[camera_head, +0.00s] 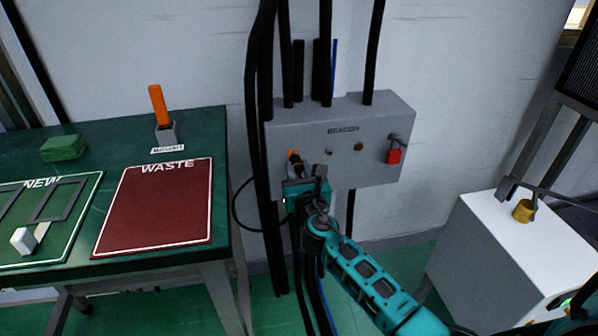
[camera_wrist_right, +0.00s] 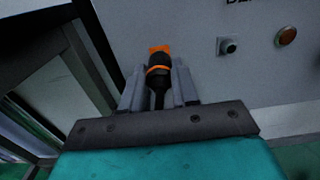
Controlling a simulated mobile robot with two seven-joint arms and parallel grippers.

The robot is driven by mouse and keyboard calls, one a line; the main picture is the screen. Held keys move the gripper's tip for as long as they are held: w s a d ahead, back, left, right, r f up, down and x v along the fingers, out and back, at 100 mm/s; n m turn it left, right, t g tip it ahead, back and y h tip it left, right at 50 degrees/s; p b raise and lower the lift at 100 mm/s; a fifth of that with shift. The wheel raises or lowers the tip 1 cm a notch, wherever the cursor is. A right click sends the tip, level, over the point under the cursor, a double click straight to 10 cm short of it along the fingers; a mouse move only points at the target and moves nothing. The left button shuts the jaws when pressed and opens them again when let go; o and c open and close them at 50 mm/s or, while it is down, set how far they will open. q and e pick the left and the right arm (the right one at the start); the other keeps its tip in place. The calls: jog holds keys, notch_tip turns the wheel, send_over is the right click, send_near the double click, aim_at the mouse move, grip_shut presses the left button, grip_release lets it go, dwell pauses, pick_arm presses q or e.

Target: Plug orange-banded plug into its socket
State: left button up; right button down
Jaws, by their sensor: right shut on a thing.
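The orange-banded plug (camera_wrist_right: 158,72) is a dark plug with an orange ring, held between the fingers of my right gripper (camera_wrist_right: 159,88) in the right wrist view. In the head view my right gripper (camera_head: 299,178) is at the lower left of the grey BEACON box (camera_head: 350,112), with the plug's orange part (camera_head: 294,156) just above it against the box front. An orange patch (camera_wrist_right: 159,48) shows right behind the plug tip in the wrist view. The socket itself is hidden, and I cannot tell how far the plug is in. My left gripper is not in view.
A red padlock (camera_head: 393,156) hangs on the box's right side. Black cables (camera_head: 262,130) run along its left. A green table (camera_head: 215,130) with a red WASTE mat (camera_head: 160,205) stands at left. A white cabinet (camera_head: 480,250) with a yellow knob (camera_head: 523,211) stands at right.

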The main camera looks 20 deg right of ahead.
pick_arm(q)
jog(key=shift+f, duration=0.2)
pick_arm(e)
jog(key=shift+w+d, duration=0.15)
jog(key=shift+w, duration=0.5)
jog(key=c, duration=0.8)
grip_release()
jog(key=shift+s, duration=0.5)
pick_arm(q)
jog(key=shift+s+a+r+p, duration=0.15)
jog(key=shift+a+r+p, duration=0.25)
jog(key=shift+p, duration=0.55)
pick_arm(e)
jog(key=v, duration=1.2)
